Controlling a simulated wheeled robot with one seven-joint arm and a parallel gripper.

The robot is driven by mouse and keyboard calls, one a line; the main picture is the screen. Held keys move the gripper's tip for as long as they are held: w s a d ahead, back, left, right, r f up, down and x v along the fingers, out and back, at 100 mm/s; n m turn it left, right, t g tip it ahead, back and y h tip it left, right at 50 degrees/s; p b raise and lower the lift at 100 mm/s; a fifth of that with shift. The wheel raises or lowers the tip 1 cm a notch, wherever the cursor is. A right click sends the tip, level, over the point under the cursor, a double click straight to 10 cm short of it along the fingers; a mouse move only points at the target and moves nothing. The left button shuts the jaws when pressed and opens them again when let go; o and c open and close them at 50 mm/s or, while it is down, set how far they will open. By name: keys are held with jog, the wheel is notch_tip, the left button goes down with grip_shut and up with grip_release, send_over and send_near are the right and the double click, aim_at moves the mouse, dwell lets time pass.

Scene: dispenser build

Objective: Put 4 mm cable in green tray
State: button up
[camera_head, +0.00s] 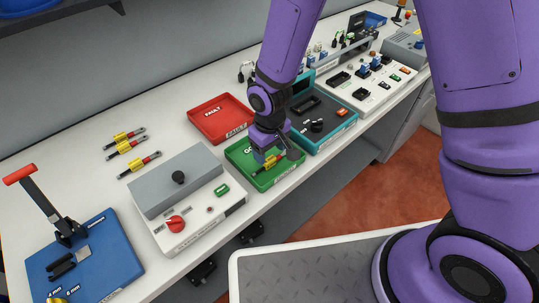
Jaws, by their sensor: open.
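The green tray (240,150) sits on the white bench in the middle of the view. A yellow-sleeved cable (271,161) shows inside it, partly hidden by my gripper (277,155). My gripper is low over the tray, pointing down, with its jaws open; whether it touches the cable cannot be told. Three similar cables with yellow sleeves and red parts lie on the bench at left: a far one (122,136), a middle one (123,147) and a near one (138,165). Their sizes cannot be read.
A red FAULT tray (222,117) lies behind the green tray. A blue base with a red-handled lever (85,265) is at front left.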

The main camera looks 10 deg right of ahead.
aim_at(270, 159)
notch_tip(270, 159, up, 9)
jog(key=s+d+r+m+t, duration=0.3)
jog(key=d+r, duration=1.1)
jog(key=r, duration=0.4)
jog(key=s+d+r+m+t, duration=0.1)
jog(key=s+d+r+m, duration=0.1)
jog(key=s+d+r, duration=0.2)
jog(key=s+d+r+m+t, duration=0.1)
jog(key=s+d+r, duration=0.4)
jog(key=s, duration=0.4)
jog(key=shift+s+d+m, duration=0.2)
jog(key=shift+d+m, duration=0.2)
jog(key=shift+d, duration=0.1)
